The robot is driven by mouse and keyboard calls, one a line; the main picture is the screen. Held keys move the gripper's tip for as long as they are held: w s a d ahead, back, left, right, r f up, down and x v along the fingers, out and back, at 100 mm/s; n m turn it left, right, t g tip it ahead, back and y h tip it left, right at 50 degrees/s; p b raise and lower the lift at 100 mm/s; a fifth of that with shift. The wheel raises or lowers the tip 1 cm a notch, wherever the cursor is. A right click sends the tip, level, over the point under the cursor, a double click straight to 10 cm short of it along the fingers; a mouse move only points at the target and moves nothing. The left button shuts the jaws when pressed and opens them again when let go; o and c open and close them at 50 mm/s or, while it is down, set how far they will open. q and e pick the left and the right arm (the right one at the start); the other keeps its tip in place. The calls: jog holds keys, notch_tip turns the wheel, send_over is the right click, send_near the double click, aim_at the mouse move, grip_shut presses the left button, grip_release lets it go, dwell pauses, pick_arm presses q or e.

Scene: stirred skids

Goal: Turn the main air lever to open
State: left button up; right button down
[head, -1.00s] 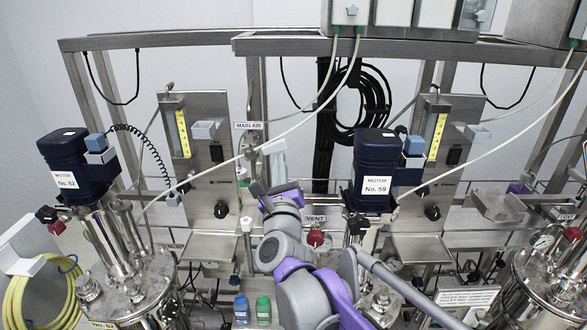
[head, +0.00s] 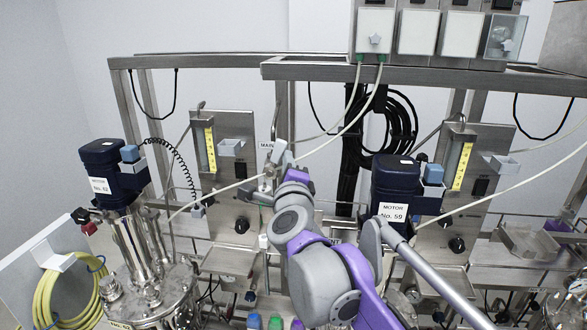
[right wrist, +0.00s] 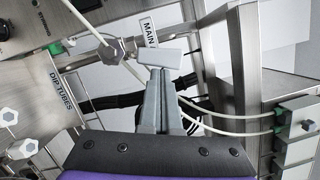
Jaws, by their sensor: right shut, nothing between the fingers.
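The main air label (head: 267,146) is partly covered by my right gripper in the head view. In the right wrist view the word MAIN (right wrist: 150,32) shows beyond the fingertips. My right gripper (head: 282,150) is raised in front of the label; its grey fingers are together and empty in the right wrist view (right wrist: 164,72). A pale grey bar (right wrist: 158,57), which looks like the lever's handle, lies across just past the fingertips. I cannot tell whether they touch. A metal hexagonal part (right wrist: 116,50) is just left of it. My left gripper is not in view.
Motor No. 59 (head: 394,190) stands close right of my right arm. Motor No. 62 (head: 108,172) is farther left. A thin pale hose (head: 330,135) runs diagonally past the gripper. A steel rail (head: 330,68) and black coiled cable (head: 400,120) are behind.

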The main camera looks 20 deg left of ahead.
jog(key=shift+a+r+n, duration=0.3)
jog(key=shift+a+r, duration=0.05)
jog(key=shift+a, duration=0.15)
jog(key=shift+s, duration=0.1)
dwell(0.5)
